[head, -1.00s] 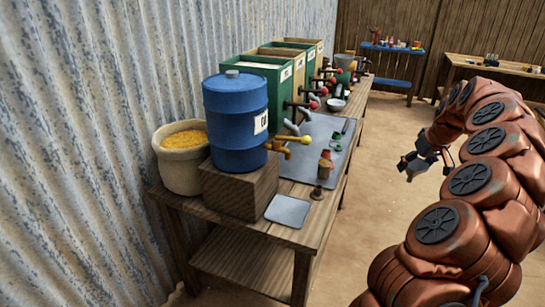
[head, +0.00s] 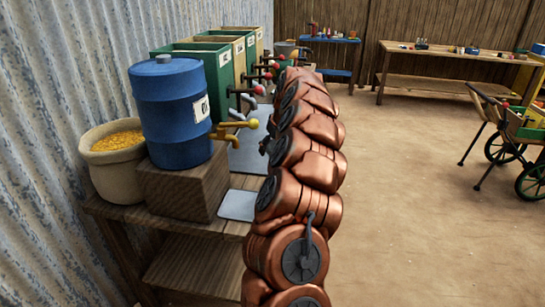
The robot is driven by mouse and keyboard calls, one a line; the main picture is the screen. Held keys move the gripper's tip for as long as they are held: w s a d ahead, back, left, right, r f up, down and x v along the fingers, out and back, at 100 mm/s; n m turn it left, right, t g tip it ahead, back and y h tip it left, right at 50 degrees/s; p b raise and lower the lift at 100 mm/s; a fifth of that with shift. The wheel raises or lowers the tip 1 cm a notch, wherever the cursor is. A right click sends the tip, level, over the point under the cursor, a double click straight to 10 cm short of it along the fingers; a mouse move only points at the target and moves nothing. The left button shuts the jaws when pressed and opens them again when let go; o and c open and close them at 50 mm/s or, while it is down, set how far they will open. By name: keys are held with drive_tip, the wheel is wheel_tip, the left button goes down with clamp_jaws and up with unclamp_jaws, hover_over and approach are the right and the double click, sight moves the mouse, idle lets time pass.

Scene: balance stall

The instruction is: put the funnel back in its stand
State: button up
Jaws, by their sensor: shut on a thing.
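My gripper (head: 265,145) is almost wholly hidden behind my arm. Only a small dark part of it shows at the arm's left edge, over the stall table. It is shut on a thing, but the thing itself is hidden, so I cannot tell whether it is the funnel. I cannot make out a funnel or its stand anywhere in the head view. My arm covers much of the table's right side, where they could be out of sight.
A blue barrel (head: 170,105) with a brass tap stands on a wooden block (head: 185,188). A sack of yellow grain (head: 112,165) is left of it. A grey plate (head: 237,205) lies in front. Green bins (head: 190,48) stand behind. A cart (head: 520,140) stands right; the floor between is clear.

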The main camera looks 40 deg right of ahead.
drive_tip(key=shift+w+f, duration=0.2)
drive_tip(key=shift+f, duration=0.2)
drive_tip(key=shift+d+f+b, duration=0.1)
drive_tip(key=shift+f+b, duration=0.35)
drive_tip(key=shift+f, duration=1.85)
drive_tip(key=shift+s+f+b, duration=0.1)
drive_tip(key=shift+f+b, duration=1.3)
drive_tip(key=shift+f, duration=0.25)
idle(0.9)
drive_tip(key=o, duration=0.9)
drive_tip(key=shift+r, duration=0.15)
drive_tip(key=shift+r+p, duration=0.8)
drive_tip(key=shift+r, duration=2.55)
